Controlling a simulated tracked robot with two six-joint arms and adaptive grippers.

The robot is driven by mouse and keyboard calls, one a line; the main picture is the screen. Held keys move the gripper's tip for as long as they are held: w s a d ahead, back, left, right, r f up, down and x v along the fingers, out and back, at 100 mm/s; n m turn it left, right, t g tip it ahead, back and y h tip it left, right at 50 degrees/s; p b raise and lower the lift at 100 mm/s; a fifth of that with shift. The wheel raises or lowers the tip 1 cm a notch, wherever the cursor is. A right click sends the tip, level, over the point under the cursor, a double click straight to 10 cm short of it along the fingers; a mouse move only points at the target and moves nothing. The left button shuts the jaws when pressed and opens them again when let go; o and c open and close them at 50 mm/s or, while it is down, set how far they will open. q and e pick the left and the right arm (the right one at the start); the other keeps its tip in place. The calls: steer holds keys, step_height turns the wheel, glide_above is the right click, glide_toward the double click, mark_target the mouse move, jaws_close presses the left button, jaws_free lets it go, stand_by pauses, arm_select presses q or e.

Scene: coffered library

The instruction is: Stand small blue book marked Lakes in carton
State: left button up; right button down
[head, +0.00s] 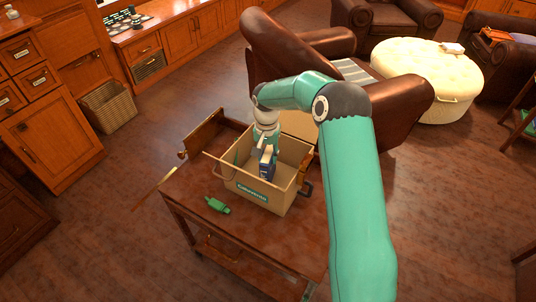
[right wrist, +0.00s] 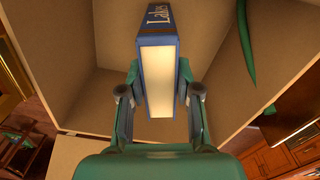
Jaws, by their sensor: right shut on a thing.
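The small blue book (head: 266,166) shows inside the open tan carton (head: 243,196) in the head view. In the right wrist view the blue book (right wrist: 158,50) has "Lakes" on its spine and its cream page edges face the camera. My right gripper (head: 267,153) reaches down into the carton from above. Its fingers (right wrist: 158,95) are shut on the book, one on each side. The book looks roughly upright. I cannot tell whether it touches the carton floor (right wrist: 85,70). My left gripper is not in view.
The carton stands on a dark wooden table (head: 185,186) with its flaps spread open. A green bottle-like object (head: 218,205) lies on the table left of it. A curved green thing (right wrist: 244,35) shows inside the carton. A brown leather armchair (head: 390,100) is close behind.

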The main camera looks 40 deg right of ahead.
steer(key=shift+f, duration=0.15)
steer(key=c, duration=0.7)
jaws_free()
step_height(320, 180, up, 12)
steer(key=shift+a, duration=0.1)
